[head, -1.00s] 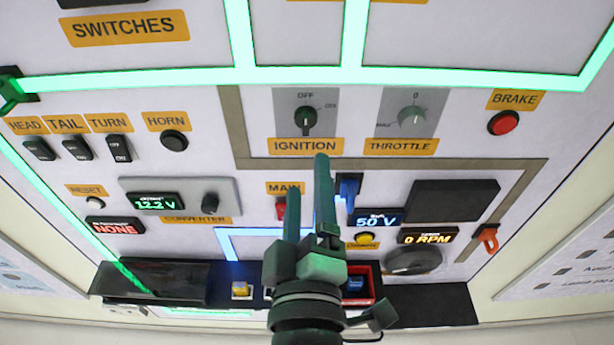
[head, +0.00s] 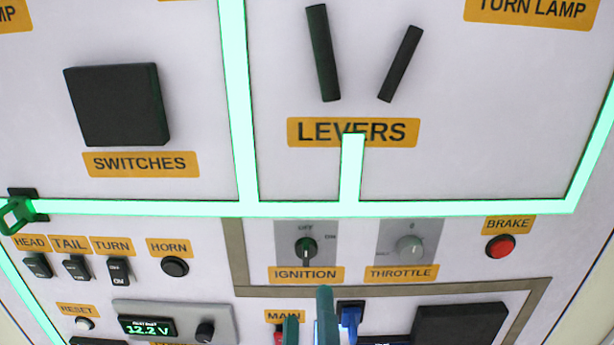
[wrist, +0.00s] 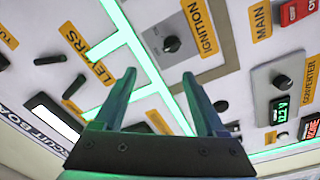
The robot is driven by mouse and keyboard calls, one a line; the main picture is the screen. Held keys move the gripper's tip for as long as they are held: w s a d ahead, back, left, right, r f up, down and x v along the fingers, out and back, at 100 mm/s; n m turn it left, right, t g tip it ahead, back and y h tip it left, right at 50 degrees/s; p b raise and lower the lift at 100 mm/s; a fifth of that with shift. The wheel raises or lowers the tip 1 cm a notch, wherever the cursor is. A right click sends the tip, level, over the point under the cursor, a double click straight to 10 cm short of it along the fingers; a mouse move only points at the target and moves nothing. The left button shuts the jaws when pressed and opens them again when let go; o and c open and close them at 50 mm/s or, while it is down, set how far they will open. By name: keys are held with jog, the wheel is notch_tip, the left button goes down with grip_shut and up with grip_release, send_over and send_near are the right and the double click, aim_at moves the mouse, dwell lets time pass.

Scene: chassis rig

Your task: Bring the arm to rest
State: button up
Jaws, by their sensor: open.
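My gripper (head: 308,318) shows only its two fingertips at the bottom of the head view, in front of the panel below the ignition label. In the wrist view my gripper (wrist: 160,95) is open, with nothing between its fingers. The panel stands beyond the fingers, apart from them as far as I can see. The rest of my arm is out of the head view.
The panel carries an ignition knob (head: 306,249), a throttle knob (head: 409,248), a red brake button (head: 500,246), two black levers (head: 323,53) and a horn button (head: 174,267). A green clip (head: 18,213) sticks out at left. Glowing green strips (head: 300,209) frame the panel.

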notch_tip(320, 180, up, 27)
jog(key=s+m+t+b, duration=0.2)
jog(key=m+t+b, duration=0.4)
jog(key=m, duration=0.5)
jog(key=t, duration=0.2)
jog(key=shift+s+t, duration=0.35)
jog(key=shift+t, duration=0.05)
